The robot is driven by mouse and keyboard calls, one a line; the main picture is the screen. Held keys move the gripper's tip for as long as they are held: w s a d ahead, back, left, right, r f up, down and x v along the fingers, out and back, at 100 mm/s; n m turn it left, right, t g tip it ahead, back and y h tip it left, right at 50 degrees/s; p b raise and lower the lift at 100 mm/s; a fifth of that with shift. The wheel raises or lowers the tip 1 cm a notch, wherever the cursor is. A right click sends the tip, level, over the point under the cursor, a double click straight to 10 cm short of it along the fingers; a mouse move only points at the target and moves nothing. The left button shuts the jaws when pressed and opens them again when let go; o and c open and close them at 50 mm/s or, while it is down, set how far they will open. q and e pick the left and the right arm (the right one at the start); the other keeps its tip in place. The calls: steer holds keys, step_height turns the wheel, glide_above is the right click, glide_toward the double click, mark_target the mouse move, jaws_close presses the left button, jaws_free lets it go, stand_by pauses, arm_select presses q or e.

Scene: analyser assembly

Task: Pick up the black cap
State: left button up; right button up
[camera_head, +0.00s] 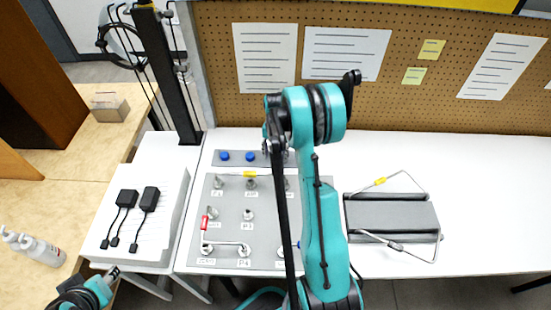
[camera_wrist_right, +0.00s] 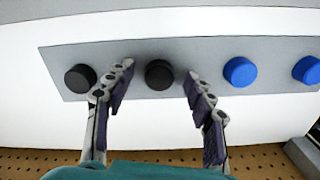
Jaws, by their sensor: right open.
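Two black caps show in the right wrist view on a grey strip (camera_wrist_right: 200,52): one black cap (camera_wrist_right: 159,74) in the middle and another black cap (camera_wrist_right: 80,78) to its left. My right gripper (camera_wrist_right: 159,84) is open, with one finger on each side of the middle cap and no visible contact. In the head view my right arm hides the black caps, and its gripper is mostly hidden too. My left gripper (camera_head: 76,298) is at the bottom left corner of the head view, partly cut off; its jaws are unclear.
Two blue caps, one (camera_wrist_right: 240,71) beside the middle black cap and another (camera_wrist_right: 307,69) farther right, share the strip. A grey panel (camera_head: 228,220) with several fittings lies in front. A white box (camera_head: 165,235) with black adapters stands left; a grey wire-handled block (camera_head: 390,215) lies right.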

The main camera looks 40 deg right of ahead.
steer(key=c, duration=0.8)
steer(key=shift+r, duration=0.1)
steer(key=shift+c, duration=0.2)
